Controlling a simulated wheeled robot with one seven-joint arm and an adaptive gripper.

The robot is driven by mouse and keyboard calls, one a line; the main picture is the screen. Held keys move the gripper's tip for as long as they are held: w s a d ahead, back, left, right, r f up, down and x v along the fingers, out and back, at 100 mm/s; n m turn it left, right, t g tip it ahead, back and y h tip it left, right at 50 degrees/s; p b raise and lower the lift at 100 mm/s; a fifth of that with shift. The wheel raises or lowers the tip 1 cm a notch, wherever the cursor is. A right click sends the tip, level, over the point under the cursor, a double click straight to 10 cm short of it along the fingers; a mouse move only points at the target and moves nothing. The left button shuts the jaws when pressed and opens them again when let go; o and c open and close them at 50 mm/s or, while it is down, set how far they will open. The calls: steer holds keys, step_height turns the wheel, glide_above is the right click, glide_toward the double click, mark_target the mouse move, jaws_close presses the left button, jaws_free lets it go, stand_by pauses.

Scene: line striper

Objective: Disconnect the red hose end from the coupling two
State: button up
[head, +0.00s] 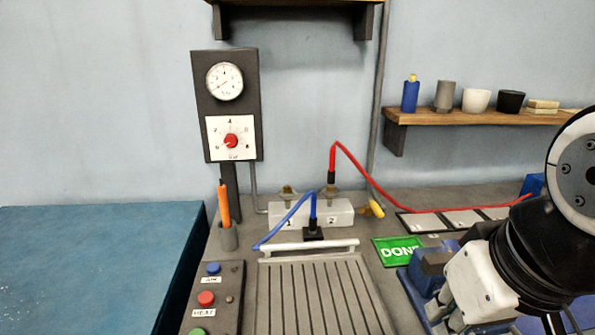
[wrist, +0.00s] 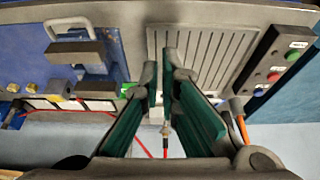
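The red hose (head: 380,192) has its end (head: 331,177), with a dark sleeve, standing upright at coupling two on the white coupling block (head: 343,215). From there the hose runs down to the right. In the wrist view, part of the red hose (wrist: 165,152) shows between the fingers, farther off. My gripper (wrist: 160,85) is open, with two green-padded fingers apart and nothing held between them. In the head view my arm is at the lower right, well apart from the hose end; the fingertips cannot be made out there.
A blue hose end (head: 313,215) stands in a black holder (head: 313,234) in front of the block. A gauge panel (head: 228,105) with a red knob is behind left. An orange pen (head: 223,203) stands in a cup. A grooved tray (head: 320,295) and button panel (head: 214,300) lie in front.

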steer(key=o, duration=0.4)
steer(key=shift+w+r, duration=0.25)
steer(key=shift+w, duration=0.05)
steer(key=shift+o, duration=0.9)
steer(key=w+r+p, duration=0.3)
steer(key=w+r, duration=0.3)
steer(key=w, duration=0.3)
steer(key=shift+w+d+t, duration=0.2)
steer(key=shift+w+t, duration=0.15)
steer(key=shift+t, duration=0.05)
steer(key=w+r+t+p, duration=0.1)
steer(key=w+r+p, duration=0.2)
steer(key=w, duration=1.1)
steer(key=t+p, duration=0.2)
steer(key=p, duration=0.4)
glide_above(332, 174)
steer(key=s, duration=0.8)
step_height(332, 174, down, 9)
steer(key=shift+w+b+x, duration=0.2)
steer(key=shift+b+x, duration=2.8)
steer(key=shift+x, duration=2.6)
